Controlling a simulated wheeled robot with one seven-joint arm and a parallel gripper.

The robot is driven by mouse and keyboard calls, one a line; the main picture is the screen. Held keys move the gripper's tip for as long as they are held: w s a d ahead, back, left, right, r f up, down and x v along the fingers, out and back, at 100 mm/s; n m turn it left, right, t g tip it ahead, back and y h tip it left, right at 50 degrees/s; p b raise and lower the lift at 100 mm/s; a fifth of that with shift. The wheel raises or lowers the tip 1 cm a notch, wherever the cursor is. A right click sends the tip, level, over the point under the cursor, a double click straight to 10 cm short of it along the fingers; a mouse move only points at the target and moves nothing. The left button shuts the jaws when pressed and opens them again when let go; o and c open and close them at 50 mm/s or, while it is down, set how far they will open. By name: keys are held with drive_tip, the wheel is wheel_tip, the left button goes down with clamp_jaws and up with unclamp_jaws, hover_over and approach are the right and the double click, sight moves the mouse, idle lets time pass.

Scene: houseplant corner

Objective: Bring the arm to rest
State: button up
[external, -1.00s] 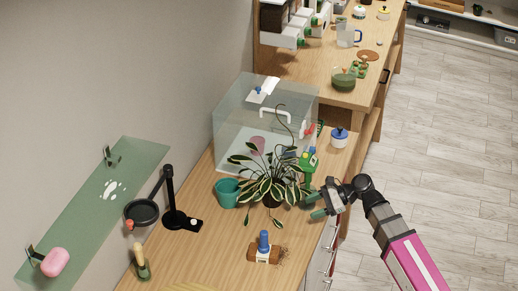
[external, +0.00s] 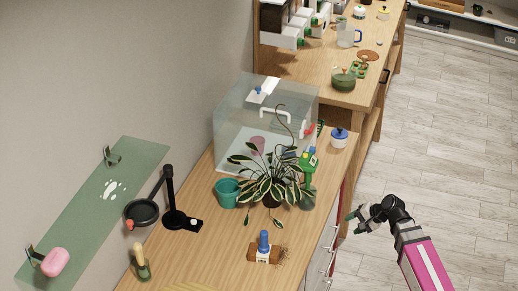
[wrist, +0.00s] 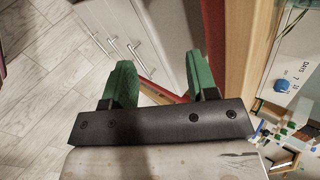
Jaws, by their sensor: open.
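My gripper (external: 353,219) is off the front edge of the wooden counter, over the floor side, at the end of my arm. In the wrist view its two green fingers (wrist: 158,82) stand apart with nothing between them. Beyond the fingers I see white cabinet fronts with bar handles and a reddish edge strip. Nothing touches the fingers.
The floor (external: 450,130) right of the counter is clear.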

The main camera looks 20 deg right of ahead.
drive_tip(key=s+a+f+n+g+h, duration=0.2)
drive_tip(key=s+f+n, duration=0.3)
drive_tip(key=f, duration=0.7)
drive_tip(key=s+a+f+n+g+h, duration=0.3)
drive_tip(key=s+f, duration=0.5)
drive_tip(key=f, duration=0.4)
drive_tip(key=n+g+h, duration=0.1)
drive_tip(key=n, duration=0.1)
drive_tip(key=shift+s+n+h, duration=0.3)
drive_tip(key=shift+s, duration=0.1)
